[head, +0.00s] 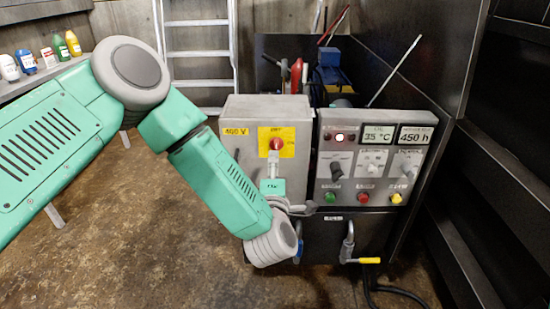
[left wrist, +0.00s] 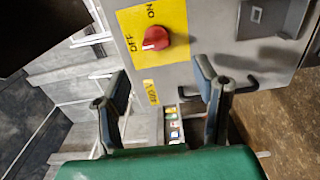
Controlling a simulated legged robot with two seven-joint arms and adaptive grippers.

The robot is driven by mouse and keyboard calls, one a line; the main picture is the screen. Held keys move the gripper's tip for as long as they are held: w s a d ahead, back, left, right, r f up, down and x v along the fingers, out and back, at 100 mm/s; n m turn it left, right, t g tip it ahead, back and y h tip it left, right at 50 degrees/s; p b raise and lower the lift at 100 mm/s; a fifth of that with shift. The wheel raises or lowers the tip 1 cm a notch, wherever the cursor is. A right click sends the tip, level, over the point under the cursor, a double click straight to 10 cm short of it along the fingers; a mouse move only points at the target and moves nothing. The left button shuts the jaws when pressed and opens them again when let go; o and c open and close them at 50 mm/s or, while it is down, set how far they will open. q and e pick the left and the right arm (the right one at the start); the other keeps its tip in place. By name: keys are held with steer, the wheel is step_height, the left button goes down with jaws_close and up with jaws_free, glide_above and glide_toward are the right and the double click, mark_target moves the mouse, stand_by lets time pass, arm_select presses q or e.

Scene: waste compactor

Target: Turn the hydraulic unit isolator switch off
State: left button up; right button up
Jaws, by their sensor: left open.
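The isolator switch is a red rotary knob (head: 276,143) on a yellow plate (head: 290,149) on the front of a grey cabinet (head: 236,108). In the left wrist view the knob (left wrist: 155,38) shows clearly, with ON and OFF printed on its yellow plate (left wrist: 180,16). I cannot tell for sure which mark the knob points to. My left gripper (head: 272,166) is just below and in front of the knob in the head view. In the left wrist view its two fingers (left wrist: 162,80) are apart and empty, with the knob beyond them. My right gripper is not in view.
A control panel (head: 373,160) with displays, knobs and coloured buttons stands right beside the cabinet. Below it is a yellow-handled lever (head: 368,261). A ladder (head: 199,54) stands behind. Several bottles (head: 58,46) stand on a shelf at left. The floor at left is clear.

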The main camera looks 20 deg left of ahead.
arm_select(q)
steer(key=v, duration=0.2)
steer(key=shift+s, duration=0.3)
steer(key=s+f+m+g+h+p, duration=0.4)
steer(key=s+f+m+g+h, duration=0.25)
steer(key=s+f+m, duration=0.65)
steer(key=s+a+f+m+g+p, duration=0.1)
steer(key=s+a+m+g, duration=0.3)
steer(key=s, duration=0.7)
steer(key=s+a+f+m+g+y+p, duration=0.1)
steer(key=s+a+f+m+g, duration=0.2)
steer(key=s, duration=0.9)
steer(key=a+m+g, duration=0.2)
steer(key=a+g, duration=0.1)
steer(key=a, duration=0.1)
